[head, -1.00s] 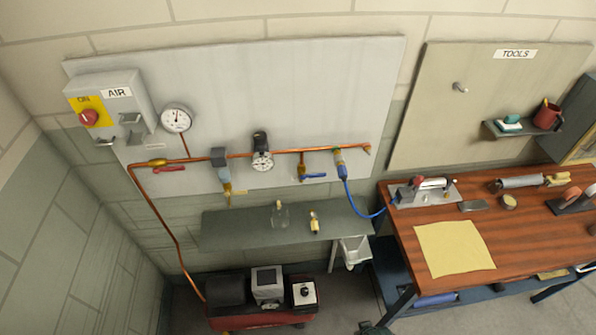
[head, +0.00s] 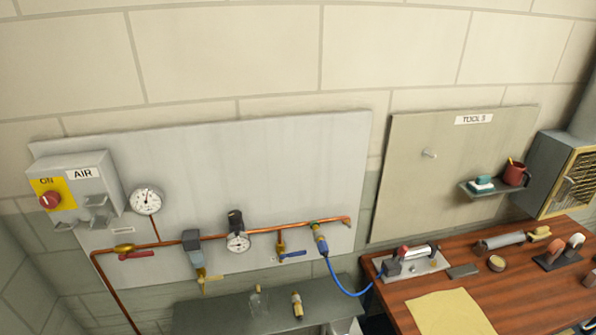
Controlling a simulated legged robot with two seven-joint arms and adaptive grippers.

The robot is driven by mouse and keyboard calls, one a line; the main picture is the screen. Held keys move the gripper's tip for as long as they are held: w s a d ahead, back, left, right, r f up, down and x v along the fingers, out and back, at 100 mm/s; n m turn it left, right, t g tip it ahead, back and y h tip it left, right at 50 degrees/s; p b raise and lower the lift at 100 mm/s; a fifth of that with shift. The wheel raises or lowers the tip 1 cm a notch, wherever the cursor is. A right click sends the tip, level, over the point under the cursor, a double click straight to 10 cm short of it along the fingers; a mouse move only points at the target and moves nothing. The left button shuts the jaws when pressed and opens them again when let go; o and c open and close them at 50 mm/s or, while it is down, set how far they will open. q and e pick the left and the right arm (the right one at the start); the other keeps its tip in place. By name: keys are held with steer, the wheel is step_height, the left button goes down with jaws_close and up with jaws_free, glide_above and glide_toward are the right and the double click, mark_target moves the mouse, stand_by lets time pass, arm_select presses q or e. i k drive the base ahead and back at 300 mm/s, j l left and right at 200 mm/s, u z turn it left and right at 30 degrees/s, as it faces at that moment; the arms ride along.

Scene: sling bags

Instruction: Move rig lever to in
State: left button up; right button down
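A small rig (head: 432,265) on a light metal plate sits at the left end of the wooden bench. It carries a metal lever-like part with a red end (head: 402,251), lying roughly flat across the plate. A blue hose (head: 342,290) runs to the rig's left side from a fitting (head: 320,240) on the copper pipe. The lever's exact setting is too small to tell, and no "in" marking can be read. Neither of my grippers shows in the head view.
The wall panel bears a red-knobbed AIR box (head: 75,190), gauges, a red-handled valve (head: 137,255) and a blue-handled valve (head: 291,254). A grey shelf (head: 230,315) is below. The bench (head: 540,290) holds a yellow sheet (head: 450,312) and several tools.

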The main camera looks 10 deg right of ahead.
mark_target(404, 250)
steer(key=z, duration=1.25)
steer(key=l, duration=0.15)
steer(key=i, duration=0.05)
